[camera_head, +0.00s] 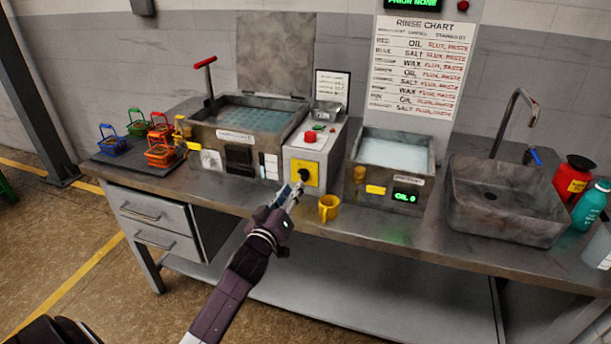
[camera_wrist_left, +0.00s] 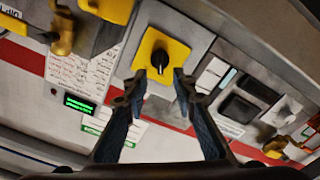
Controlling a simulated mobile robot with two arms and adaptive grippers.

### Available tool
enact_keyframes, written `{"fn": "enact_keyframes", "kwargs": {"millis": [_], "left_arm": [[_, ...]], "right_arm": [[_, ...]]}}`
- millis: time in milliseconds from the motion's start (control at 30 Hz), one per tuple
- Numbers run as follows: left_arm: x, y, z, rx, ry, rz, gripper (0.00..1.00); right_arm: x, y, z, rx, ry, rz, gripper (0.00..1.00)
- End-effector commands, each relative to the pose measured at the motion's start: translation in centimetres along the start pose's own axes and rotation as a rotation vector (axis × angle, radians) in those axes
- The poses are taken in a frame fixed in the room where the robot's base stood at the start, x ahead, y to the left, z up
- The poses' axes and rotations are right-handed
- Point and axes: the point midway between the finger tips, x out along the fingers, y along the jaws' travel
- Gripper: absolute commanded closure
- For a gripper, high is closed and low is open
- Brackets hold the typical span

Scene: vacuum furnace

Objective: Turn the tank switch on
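The tank switch is a black knob (camera_head: 304,174) on a yellow plate (camera_head: 312,167) on the front of a grey control box. In the left wrist view the knob (camera_wrist_left: 160,60) points toward me from its yellow plate (camera_wrist_left: 177,51). My left gripper (camera_head: 296,188) is right in front of the plate. In the left wrist view its two fingertips (camera_wrist_left: 160,76) are apart, one to each side of the knob. I cannot tell whether they touch it. My right gripper is not in view.
A red button (camera_head: 310,137) sits on top of the control box. A liquid-filled tank (camera_head: 253,119) is left, a smaller basin (camera_head: 394,152) and a sink (camera_head: 507,200) right.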

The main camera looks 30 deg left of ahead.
Motion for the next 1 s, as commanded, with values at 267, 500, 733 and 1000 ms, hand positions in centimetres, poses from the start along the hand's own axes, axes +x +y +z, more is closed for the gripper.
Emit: {"fn": "enact_keyframes", "kwargs": {"millis": [267, 500, 733, 1000], "left_arm": [[4.3, 0.1, -0.1, 0.002, 0.0, 0.0, 0.75], [5.7, 0.0, 0.0, 0.001, -0.001, 0.001, 0.75], [5.8, 0.0, 0.1, 0.002, -0.001, 0.001, 0.75], [5.7, 0.0, 0.1, 0.002, -0.001, 0.0, 1.0]], "right_arm": [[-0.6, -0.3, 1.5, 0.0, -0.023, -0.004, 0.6], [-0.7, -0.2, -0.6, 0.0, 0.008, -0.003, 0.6], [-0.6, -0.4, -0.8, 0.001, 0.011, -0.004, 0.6], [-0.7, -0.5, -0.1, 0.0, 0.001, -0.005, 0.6]]}}
